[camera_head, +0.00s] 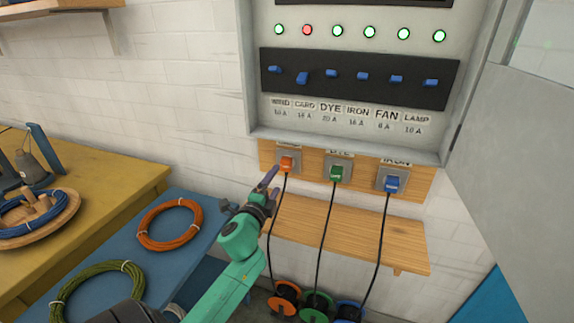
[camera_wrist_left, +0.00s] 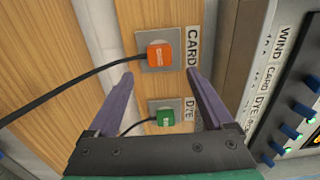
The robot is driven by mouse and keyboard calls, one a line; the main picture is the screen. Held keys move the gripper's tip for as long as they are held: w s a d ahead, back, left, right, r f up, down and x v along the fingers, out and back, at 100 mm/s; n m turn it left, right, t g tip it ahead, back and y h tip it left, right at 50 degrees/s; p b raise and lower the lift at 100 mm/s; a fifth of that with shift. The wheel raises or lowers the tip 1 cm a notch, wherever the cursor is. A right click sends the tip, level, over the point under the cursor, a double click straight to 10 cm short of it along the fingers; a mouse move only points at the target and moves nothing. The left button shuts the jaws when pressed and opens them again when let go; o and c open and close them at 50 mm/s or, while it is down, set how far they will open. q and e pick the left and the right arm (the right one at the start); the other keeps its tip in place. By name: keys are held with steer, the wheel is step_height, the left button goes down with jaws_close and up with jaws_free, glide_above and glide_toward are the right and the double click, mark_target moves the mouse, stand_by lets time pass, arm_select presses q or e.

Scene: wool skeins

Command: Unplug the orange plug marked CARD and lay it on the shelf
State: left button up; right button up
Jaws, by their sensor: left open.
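The orange plug (camera_head: 287,164) sits in the leftmost socket of the wooden strip under the panel. In the left wrist view the orange plug (camera_wrist_left: 160,53) is in its plate beside the CARD label (camera_wrist_left: 193,46), with a black cord running off to the left. My left gripper (camera_head: 268,181) is just left of and below the plug. In the left wrist view my left gripper (camera_wrist_left: 160,78) has its fingers spread, with the orange plug beyond the tips and nothing between them. The wooden shelf (camera_head: 345,238) is below the sockets. My right gripper is not in view.
A green plug (camera_head: 337,173) and a blue plug (camera_head: 392,184) sit to the right, their cords hanging past the shelf to reels (camera_head: 315,305). The breaker panel (camera_head: 355,78) is above. Wool coils lie on the blue table (camera_head: 190,262) at left. The shelf top looks clear apart from the cords.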

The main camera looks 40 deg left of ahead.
mark_target(285, 167)
arm_select(q)
steer(key=b+x, duration=0.2)
steer(key=x, duration=0.7)
steer(key=shift+s, duration=0.1)
stand_by(0.8)
jaws_close()
steer(key=shift+f, duration=0.1)
